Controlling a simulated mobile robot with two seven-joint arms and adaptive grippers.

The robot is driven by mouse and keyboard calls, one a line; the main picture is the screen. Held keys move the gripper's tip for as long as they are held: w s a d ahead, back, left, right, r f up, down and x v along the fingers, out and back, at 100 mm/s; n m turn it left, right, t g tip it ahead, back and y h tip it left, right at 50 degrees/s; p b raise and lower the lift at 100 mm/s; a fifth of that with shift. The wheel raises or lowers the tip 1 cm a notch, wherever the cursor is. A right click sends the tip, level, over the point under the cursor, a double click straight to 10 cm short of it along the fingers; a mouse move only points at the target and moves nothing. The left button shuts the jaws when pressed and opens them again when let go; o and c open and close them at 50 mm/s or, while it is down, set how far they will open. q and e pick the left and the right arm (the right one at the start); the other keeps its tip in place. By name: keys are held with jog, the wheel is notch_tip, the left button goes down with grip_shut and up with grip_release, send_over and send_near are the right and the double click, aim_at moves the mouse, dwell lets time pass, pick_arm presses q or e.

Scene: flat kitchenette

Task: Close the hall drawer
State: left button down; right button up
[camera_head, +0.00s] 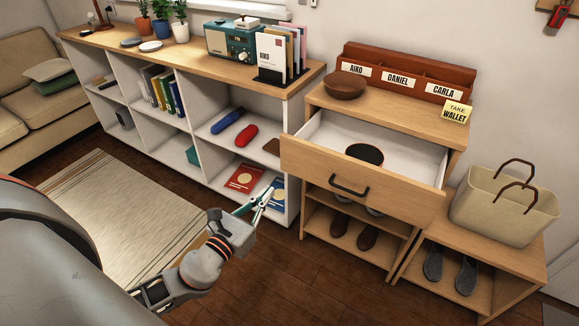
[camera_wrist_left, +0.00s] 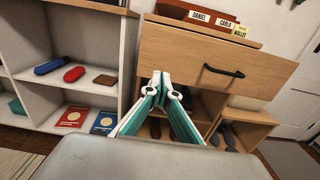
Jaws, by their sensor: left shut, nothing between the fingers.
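The hall drawer (camera_head: 310,163) is pulled open from the wooden hall cabinet. Its white inside shows, with a dark round item (camera_head: 364,154) in it. A dark bar handle (camera_head: 348,187) is on its front; the handle also shows in the left wrist view (camera_wrist_left: 223,71). My left gripper (camera_head: 266,193) is shut and empty, left of the drawer front and a little lower, apart from it in the head view. In the left wrist view its fingertips (camera_wrist_left: 161,78) meet in front of the drawer front's lower left part (camera_wrist_left: 190,58). My right gripper is in neither view.
A white shelf unit (camera_head: 293,130) with books, cases and booklets stands left of the cabinet. Shoes (camera_head: 367,237) sit below the drawer. A bench (camera_head: 500,240) with a beige bag (camera_head: 500,212) stands at right. A bowl (camera_head: 345,85) and a name organiser (camera_head: 400,68) are on top. Floor in front is clear.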

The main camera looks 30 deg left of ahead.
aim_at(295, 161)
pick_arm(q)
jog(key=w, duration=1.2)
jog(key=shift+w+d+p, duration=0.2)
jog(key=shift+w+p, duration=0.15)
jog(key=shift+p, duration=0.05)
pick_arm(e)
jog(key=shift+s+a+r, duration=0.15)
